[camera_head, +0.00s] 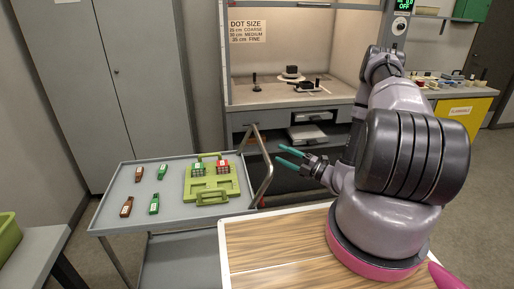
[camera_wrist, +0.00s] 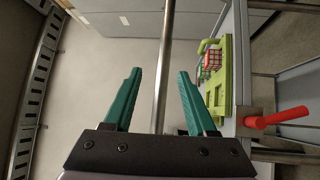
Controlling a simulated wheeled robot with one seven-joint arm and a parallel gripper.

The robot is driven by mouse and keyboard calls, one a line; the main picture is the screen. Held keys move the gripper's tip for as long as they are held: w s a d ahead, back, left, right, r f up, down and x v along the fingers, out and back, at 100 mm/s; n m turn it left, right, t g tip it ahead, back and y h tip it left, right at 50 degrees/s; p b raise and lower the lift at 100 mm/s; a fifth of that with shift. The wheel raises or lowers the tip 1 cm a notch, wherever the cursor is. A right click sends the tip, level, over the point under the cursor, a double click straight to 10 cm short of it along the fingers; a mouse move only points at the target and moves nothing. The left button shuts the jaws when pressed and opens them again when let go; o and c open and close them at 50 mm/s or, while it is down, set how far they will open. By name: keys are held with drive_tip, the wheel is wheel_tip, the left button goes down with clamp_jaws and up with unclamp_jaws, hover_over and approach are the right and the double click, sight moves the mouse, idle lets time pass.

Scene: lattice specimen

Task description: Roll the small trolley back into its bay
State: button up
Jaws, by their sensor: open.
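The small trolley (camera_head: 180,212) is a grey flat-topped cart at left of centre in the head view; part of its top (camera_wrist: 228,28) shows at the right in the wrist view. Its bent metal handle (camera_head: 267,172) rises at its right end. My gripper (camera_head: 280,154), with teal fingers, is open just right of the handle. In the wrist view a metal bar (camera_wrist: 163,70), likely this handle, runs between the open fingers (camera_wrist: 160,74); I cannot tell whether they touch it. A red lever (camera_wrist: 280,117) sticks out beside the trolley. I cannot pick out the bay for certain.
A workbench cabinet (camera_head: 340,98) stands behind, with a dark space underneath. A wood-topped surface (camera_head: 270,250) is in front; grey lockers (camera_head: 140,90) stand at the left.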

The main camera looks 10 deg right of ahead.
sight(262, 146)
drive_tip(key=shift+m+h, duration=0.4)
drive_tip(key=shift+m, duration=0.2)
drive_tip(key=x, duration=1)
drive_tip(key=shift+w+f, duration=0.2)
drive_tip(key=shift+f, duration=0.05)
clamp_jaws()
idle(0.5)
